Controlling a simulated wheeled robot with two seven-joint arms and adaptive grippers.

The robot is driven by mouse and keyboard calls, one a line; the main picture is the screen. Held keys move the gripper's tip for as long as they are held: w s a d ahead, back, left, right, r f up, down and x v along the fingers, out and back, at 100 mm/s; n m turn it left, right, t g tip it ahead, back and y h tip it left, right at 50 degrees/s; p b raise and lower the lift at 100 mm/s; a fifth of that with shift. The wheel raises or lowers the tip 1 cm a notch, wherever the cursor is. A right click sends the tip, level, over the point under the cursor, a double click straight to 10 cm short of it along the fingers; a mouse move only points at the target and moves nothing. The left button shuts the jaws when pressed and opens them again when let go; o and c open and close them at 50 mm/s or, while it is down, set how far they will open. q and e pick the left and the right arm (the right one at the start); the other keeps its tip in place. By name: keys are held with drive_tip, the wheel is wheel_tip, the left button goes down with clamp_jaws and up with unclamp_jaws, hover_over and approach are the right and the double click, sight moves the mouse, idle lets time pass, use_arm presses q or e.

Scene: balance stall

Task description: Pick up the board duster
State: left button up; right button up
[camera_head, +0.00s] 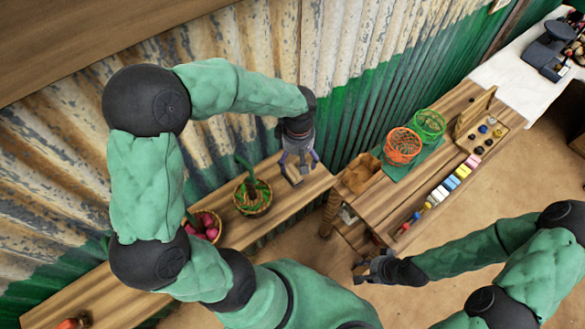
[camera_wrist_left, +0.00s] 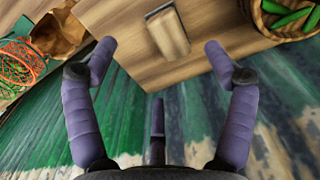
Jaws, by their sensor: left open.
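The board duster (camera_wrist_left: 168,33), a small block with a pale tan top and a greyish side, lies on a wooden bench top (camera_wrist_left: 120,20). In the head view the duster (camera_head: 292,176) is partly covered by my left gripper (camera_head: 299,162). My left gripper (camera_wrist_left: 160,47) is open and empty, with the duster showing between and beyond its fingertips in the left wrist view. I see no contact between them. My right gripper (camera_head: 367,268) hangs low beside the right-hand table; its finger opening is too small to make out.
A basket with green vegetables (camera_head: 252,198) stands left of the duster, and a basket of red produce (camera_head: 207,228) further left. A corrugated wall (camera_head: 340,110) rises behind. A brown container (camera_head: 358,175) and orange (camera_head: 403,146) and green (camera_head: 429,125) wire baskets stand on the right-hand table.

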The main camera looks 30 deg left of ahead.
sight(295, 170)
use_arm(q)
wheel_tip(295, 170, down, 3)
drive_tip(key=shift+w+a+f, duration=0.1)
drive_tip(key=shift+w, duration=0.05)
drive_tip(key=shift+a+f+b, duration=0.15)
drive_tip(key=shift+a+f, duration=0.05)
drive_tip(key=shift+f, duration=1.1)
drive_tip(key=shift+a+f+b, duration=0.15)
drive_tip(key=shift+a+f, duration=0.05)
drive_tip(key=shift+f, duration=1.05)
drive_tip(key=c, duration=1.3)
